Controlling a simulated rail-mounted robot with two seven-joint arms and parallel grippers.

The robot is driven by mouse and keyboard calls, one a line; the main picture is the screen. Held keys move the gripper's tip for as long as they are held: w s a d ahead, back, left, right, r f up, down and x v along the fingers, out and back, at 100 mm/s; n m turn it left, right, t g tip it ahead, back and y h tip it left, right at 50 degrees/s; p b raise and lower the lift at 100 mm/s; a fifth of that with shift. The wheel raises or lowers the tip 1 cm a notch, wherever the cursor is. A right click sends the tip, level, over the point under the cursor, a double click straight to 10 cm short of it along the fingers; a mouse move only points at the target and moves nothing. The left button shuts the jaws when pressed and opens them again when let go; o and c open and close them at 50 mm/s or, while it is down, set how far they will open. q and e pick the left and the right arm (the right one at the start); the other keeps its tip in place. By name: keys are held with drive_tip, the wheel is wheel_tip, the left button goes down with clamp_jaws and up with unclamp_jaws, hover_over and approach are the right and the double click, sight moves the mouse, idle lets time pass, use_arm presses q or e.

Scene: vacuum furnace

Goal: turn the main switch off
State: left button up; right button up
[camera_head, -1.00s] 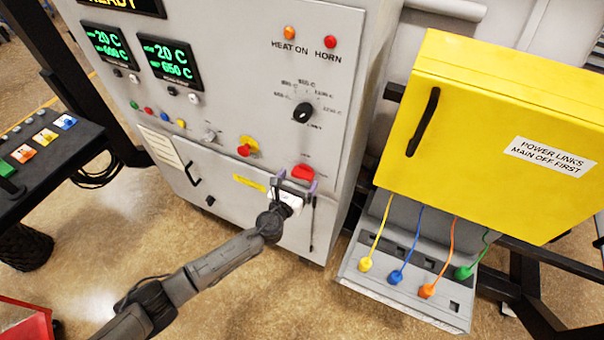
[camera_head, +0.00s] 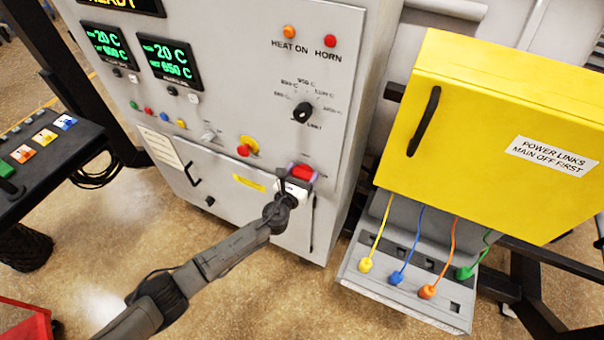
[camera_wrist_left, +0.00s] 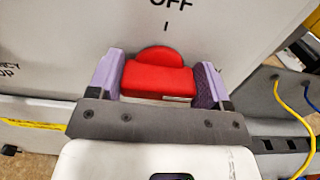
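The main switch is a red handle (camera_head: 301,172) low on the right of the grey furnace front panel. In the left wrist view the red handle (camera_wrist_left: 158,80) lies level, with "OFF" and a short mark on the panel above it. My left gripper (camera_head: 302,173) is at the switch, its purple fingers on either side of the handle. In the left wrist view the fingers of my left gripper (camera_wrist_left: 158,84) lie right against both ends of the handle, with no clear gap. My right gripper is not in view.
A yellow cabinet (camera_head: 490,120) labelled "POWER LINKS MAIN OFF FIRST" stands to the right, above a grey socket panel (camera_head: 375,283) with coloured cables. A red and yellow button (camera_head: 246,148) and a selector knob (camera_head: 302,112) are near the switch. A control desk (camera_head: 60,160) stands at left.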

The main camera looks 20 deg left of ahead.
use_arm(q)
drive_tip(key=c, duration=0.4)
drive_tip(key=shift+o, duration=0.2)
drive_tip(key=shift+n, duration=0.3)
drive_tip(key=n+b, duration=0.1)
drive_tip(key=n, duration=0.1)
drive_tip(key=shift+a+f+n, duration=0.1)
drive_tip(key=shift+n, duration=0.3)
drive_tip(key=n+b, duration=0.2)
drive_tip(key=n, duration=0.3)
drive_tip(key=shift+a, duration=0.15)
drive_tip(key=n+b, duration=0.1)
drive_tip(key=n, duration=0.4)
drive_tip(key=shift+a+f, duration=0.1)
drive_tip(key=shift+f, duration=0.05)
drive_tip(key=shift+f+n, duration=0.1)
drive_tip(key=shift+n, duration=2.1)
